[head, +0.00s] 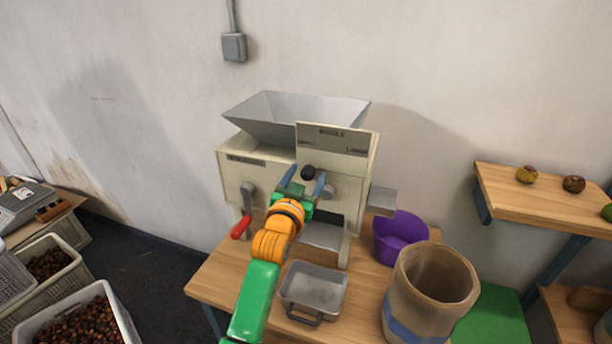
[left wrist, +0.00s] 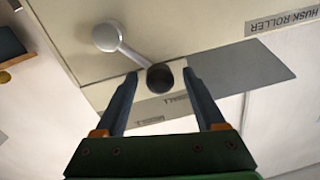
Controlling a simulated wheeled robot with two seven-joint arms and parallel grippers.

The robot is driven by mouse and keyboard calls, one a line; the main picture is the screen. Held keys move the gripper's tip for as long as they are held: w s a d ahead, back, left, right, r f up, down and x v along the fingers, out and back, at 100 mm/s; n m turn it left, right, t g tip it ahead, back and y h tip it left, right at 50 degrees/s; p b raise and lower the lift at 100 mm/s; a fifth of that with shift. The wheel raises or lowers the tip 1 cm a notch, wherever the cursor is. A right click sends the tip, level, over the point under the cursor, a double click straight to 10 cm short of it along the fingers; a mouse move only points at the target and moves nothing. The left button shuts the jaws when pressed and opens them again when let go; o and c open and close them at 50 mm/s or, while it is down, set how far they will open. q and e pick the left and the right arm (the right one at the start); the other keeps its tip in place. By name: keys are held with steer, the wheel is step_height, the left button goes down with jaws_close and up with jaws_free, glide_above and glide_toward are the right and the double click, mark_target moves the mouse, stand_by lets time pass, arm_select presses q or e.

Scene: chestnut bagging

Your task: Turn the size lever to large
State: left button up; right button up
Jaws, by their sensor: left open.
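The size lever's black knob (head: 308,172) is on the front of the beige machine (head: 232,177). Its arm runs up and left from a grey hub (head: 342,187), partly hidden by my gripper. My left gripper (head: 305,186) is open at the knob, one blue finger on each side. In the left wrist view, the knob (left wrist: 160,77) appears between the two fingertips (left wrist: 160,73), with gaps on both sides; the lever's hub (left wrist: 106,36) is beyond them. A label plate (head: 350,141) above the lever has small words; the right one looks like LARGE. My right gripper is out of view.
A red-handled crank (head: 240,228) sticks out left of the lever. A metal hopper (head: 290,112) tops the machine. A metal tray (head: 314,288), purple bowl (head: 400,232) and tan container (head: 398,290) stand on the wooden table (head: 222,275). Chestnut crates (head: 120,308) are at left.

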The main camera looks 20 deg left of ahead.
arm_select(q)
steer(key=shift+s+r, duration=0.15)
steer(key=shift+s, duration=0.05)
steer(key=shift+c, duration=0.7)
jaws_close()
stand_by(0.5)
